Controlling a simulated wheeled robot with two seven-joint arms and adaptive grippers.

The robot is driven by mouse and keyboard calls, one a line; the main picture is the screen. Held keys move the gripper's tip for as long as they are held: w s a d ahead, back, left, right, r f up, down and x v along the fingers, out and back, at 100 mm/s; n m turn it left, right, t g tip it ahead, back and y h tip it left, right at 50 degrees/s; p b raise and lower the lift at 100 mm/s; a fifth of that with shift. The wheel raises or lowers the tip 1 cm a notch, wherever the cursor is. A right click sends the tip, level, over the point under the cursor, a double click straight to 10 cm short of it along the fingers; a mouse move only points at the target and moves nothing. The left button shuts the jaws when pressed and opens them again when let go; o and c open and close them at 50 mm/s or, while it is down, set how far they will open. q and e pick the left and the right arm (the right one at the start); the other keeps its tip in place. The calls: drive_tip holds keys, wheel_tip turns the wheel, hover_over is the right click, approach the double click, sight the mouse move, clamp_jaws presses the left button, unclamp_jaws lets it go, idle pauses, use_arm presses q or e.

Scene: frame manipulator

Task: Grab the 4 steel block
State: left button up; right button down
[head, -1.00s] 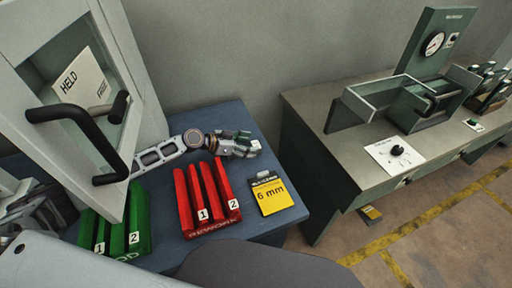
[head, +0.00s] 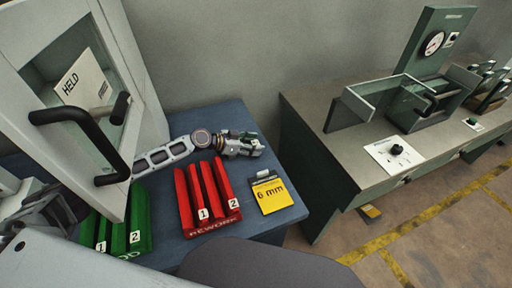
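No block marked 4 can be made out in the head view. A small pale grey block-like piece (head: 263,174) sits at the top edge of the yellow "6 mm" card (head: 273,196); it is too small to identify. My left gripper (head: 250,148) is over the back of the blue table (head: 223,117), behind the red racks and a little up and left of that piece, apart from it. Its fingers are small and blurred, so I cannot tell whether they hold anything.
Red REWORK rack (head: 207,196) and green rack (head: 121,236), with slots marked 1 and 2, stand at the table's front. A white cabinet (head: 140,75) with black handle and HELD card is at left. A gauge bench (head: 325,150) stands right, across a floor gap.

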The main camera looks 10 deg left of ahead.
use_arm(q)
drive_tip(key=c, duration=0.8)
drive_tip(key=shift+o, duration=0.2)
drive_tip(key=shift+r, duration=0.15)
wheel_tip(320, 180, up, 10)
idle(0.4)
